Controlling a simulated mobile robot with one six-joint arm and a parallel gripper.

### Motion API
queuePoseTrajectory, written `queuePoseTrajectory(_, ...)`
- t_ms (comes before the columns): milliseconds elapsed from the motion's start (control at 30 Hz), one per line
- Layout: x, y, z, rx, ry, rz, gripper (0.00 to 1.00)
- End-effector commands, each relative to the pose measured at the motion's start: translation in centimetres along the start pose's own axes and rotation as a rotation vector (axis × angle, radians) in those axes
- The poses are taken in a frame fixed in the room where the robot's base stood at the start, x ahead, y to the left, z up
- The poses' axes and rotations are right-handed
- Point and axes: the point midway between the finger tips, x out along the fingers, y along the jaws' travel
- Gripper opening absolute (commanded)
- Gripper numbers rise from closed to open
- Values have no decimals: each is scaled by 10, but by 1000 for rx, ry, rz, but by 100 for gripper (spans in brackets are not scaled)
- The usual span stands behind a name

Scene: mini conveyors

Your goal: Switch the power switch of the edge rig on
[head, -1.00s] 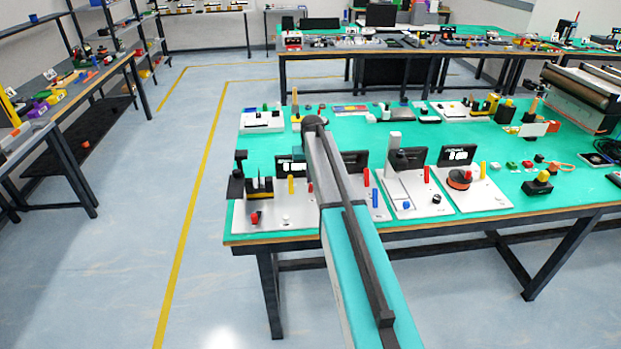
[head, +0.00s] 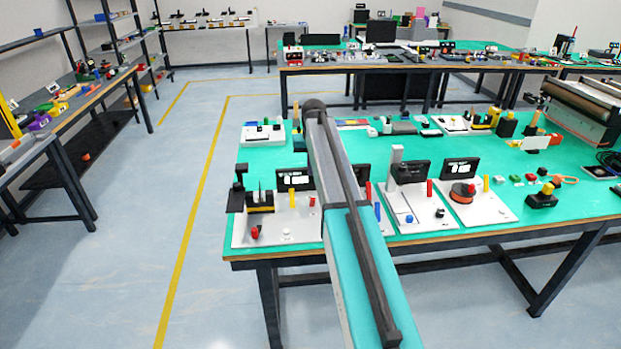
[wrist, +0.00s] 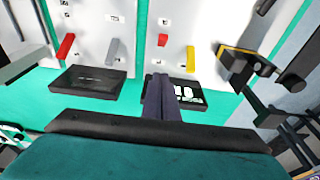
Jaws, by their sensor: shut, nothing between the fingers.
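The leftmost rig on the near table, which I take for the edge rig, has a pale base plate (head: 265,236), a black display (head: 294,179), a yellow lever (head: 292,198) and a red lever (head: 312,201). A red knob (head: 255,232) and a white button (head: 287,231) sit near its front. I cannot tell which part is the power switch. In the wrist view, my gripper (wrist: 158,80) is shut and empty, overlapping the edge of a display (wrist: 191,95). Beyond its tips are a red lever (wrist: 162,40) and a yellow lever (wrist: 190,59). My arm hides the gripper in the head view.
A black post (head: 239,185) stands at the rig's left; a yellow-edged black part (wrist: 243,60) shows in the wrist view. A second rig (head: 415,216) and a third (head: 492,210) stand to the right. Clear green tabletop (head: 272,158) lies behind the displays.

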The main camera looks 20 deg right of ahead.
Motion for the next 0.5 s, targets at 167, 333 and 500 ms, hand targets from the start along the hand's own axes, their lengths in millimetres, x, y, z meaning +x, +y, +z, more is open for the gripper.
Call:
queuePoseTrajectory(167, -16, 0, 1, 0, 0, 0, 0)
queuePoseTrajectory(333, -22, -1, 2, -1, 0, 0, 0)
queuePoseTrajectory(500, -23, -1, 2, -1, -1, 0, 0)
